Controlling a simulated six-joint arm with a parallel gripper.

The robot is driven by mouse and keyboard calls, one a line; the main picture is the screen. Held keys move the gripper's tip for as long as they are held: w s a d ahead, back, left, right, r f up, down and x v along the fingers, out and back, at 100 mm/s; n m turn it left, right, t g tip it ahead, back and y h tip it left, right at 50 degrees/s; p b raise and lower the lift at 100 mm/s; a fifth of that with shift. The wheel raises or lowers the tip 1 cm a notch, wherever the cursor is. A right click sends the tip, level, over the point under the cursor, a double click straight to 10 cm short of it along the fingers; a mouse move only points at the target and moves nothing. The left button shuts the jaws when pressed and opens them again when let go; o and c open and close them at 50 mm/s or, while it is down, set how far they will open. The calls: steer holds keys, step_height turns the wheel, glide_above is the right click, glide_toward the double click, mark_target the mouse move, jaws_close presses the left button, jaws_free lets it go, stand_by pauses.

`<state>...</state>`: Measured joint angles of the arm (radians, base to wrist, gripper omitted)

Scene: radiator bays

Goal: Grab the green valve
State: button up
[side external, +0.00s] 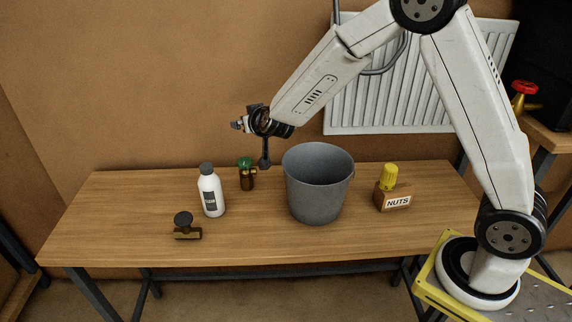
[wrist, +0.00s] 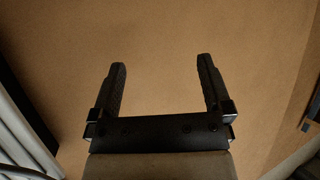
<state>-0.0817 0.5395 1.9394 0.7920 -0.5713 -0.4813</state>
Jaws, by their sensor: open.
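The green valve (side external: 247,178) stands on the wooden table, with a green knob on a brass-coloured body. It is behind and to the right of a white bottle and left of a grey bucket. My gripper (side external: 237,125) is above the table in the side view, higher than the valve and pointing left. In the wrist view my gripper (wrist: 161,62) has its two black fingers wide apart, with nothing between them. The wrist view faces a plain brown surface, and the valve does not show there.
The table (side external: 120,225) also bears the white bottle (side external: 211,192), a dark-knobbed valve (side external: 186,229), the grey bucket (side external: 316,190) and a NUTS box (side external: 396,200) with a yellow piece on it. A white radiator (side external: 420,95) hangs behind. A red-knobbed valve (side external: 523,98) stands far right.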

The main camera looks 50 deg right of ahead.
steer(key=w+d+f+h, duration=0.1)
glide_toward(247, 167)
steer(key=shift+m, duration=0.3)
steer(key=x, duration=0.3)
steer(key=f+x, duration=0.1)
steer(key=x, duration=0.1)
steer(key=shift+s+d, duration=0.2)
steer(key=shift+s, duration=0.1)
steer(key=shift+x, duration=1.3)
steer(key=shift+x, duration=2.55)
steer(key=shift+d, duration=0.1)
steer(key=c, duration=1.3)
steer(key=shift+r, duration=0.15)
jaws_close()
